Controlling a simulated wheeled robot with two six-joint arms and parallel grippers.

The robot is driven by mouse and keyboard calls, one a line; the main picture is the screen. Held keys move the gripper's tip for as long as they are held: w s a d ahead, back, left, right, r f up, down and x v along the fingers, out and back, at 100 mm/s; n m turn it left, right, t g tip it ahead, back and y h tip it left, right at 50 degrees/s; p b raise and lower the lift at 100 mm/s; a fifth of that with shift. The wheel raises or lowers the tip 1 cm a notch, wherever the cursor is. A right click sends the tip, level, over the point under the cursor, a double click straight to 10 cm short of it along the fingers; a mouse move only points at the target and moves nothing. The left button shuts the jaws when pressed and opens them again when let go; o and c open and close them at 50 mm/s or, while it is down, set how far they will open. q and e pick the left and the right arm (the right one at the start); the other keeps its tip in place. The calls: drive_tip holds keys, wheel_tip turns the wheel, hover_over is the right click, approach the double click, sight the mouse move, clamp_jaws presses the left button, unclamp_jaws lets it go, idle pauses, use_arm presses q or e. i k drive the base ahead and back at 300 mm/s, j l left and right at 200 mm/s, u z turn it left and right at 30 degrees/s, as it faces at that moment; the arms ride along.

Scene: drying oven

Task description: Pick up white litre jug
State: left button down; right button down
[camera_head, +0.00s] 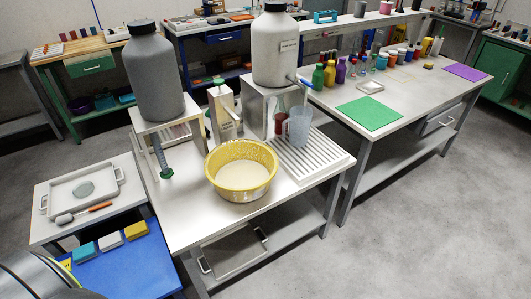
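A pale, translucent jug (299,126) stands upright on a white ridged draining rack (322,165) at the right of the near table. It is the only jug-like vessel I can make out, and it looks bluish white. A glass vessel with dark red contents (281,128) stands close on its left, partly overlapping it in the view. Neither of my grippers shows in the head view.
A yellow basin (240,188) with pale contents stands in front of the jug to the left. Another carboy (153,78) stands left. Floor on the right is clear.

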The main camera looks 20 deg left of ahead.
sight(300, 119)
drive_tip(key=u, duration=0.25)
drive_tip(key=i+l+u, duration=0.7)
drive_tip(key=l+u, duration=0.25)
